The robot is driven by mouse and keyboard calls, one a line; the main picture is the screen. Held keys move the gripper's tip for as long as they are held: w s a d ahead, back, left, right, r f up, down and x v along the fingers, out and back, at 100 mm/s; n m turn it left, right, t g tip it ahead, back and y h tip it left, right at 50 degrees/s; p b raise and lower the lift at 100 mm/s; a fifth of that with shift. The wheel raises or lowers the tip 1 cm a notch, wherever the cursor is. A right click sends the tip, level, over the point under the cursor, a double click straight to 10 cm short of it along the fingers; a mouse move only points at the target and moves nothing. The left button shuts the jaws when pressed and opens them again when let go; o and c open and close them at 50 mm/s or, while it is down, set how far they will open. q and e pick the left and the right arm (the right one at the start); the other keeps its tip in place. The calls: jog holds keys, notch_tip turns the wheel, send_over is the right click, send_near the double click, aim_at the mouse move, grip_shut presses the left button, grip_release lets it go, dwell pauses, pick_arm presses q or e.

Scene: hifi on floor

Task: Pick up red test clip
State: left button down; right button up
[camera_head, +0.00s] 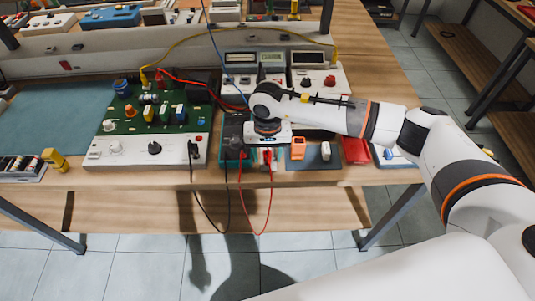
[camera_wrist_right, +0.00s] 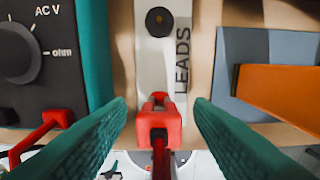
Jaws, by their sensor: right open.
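The red test clip (camera_wrist_right: 158,118) sits at the front end of a white strip marked LEADS (camera_wrist_right: 152,60) in the right wrist view. It also shows in the head view (camera_head: 267,155), with a red lead hanging in a loop over the bench's front edge. My right gripper (camera_wrist_right: 160,108) is open, with one teal-padded finger on each side of the clip and gaps between them. In the head view my right gripper (camera_head: 267,143) is above the strip, its fingers hard to make out. My left gripper is not in view.
A teal-cased multimeter (camera_wrist_right: 95,55) with red plugs is close left of the strip. A grey-blue plate (camera_wrist_right: 255,60) and an orange object (camera_wrist_right: 280,95) lie to the right. A green circuit board (camera_head: 150,115) stands farther left. A black lead hangs off the wooden bench (camera_head: 110,200).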

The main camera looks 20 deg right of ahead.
jog(key=c, duration=0.9)
notch_tip(320, 180, up, 10)
jog(key=shift+f+b, duration=0.15)
jog(key=shift+b, duration=0.9)
notch_tip(320, 180, up, 7)
jog(key=p, duration=0.3)
send_over(267, 152)
jog(key=shift+s, duration=0.1)
